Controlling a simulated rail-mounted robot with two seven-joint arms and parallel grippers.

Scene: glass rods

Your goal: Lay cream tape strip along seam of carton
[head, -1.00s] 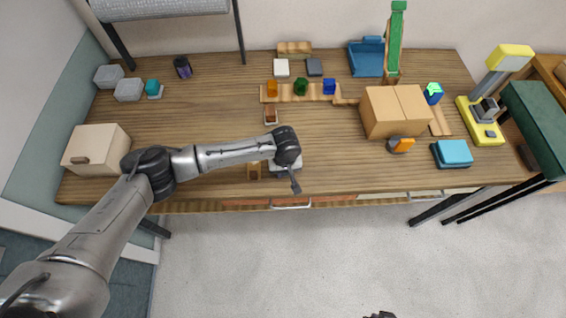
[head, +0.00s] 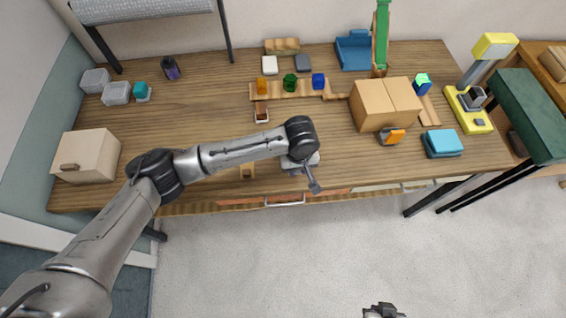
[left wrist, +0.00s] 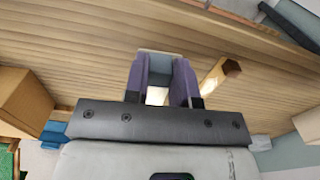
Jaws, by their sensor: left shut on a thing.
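The tan carton (head: 372,108) stands on the right half of the table, with a seam line running across its top. It also shows at the left of the left wrist view (left wrist: 18,102). My left gripper (head: 300,163) is over the table's front part, left of the carton and apart from it. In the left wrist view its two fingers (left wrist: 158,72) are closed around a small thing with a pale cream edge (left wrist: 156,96). I cannot make out its full shape. My right gripper (head: 383,311) shows only partly at the bottom edge, away from the table.
An orange and grey dispenser (head: 392,136) stands just in front of the carton, with a blue block (head: 442,143) to its right. Coloured blocks line a wooden strip (head: 290,92). Table room between my left gripper and the carton is clear.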

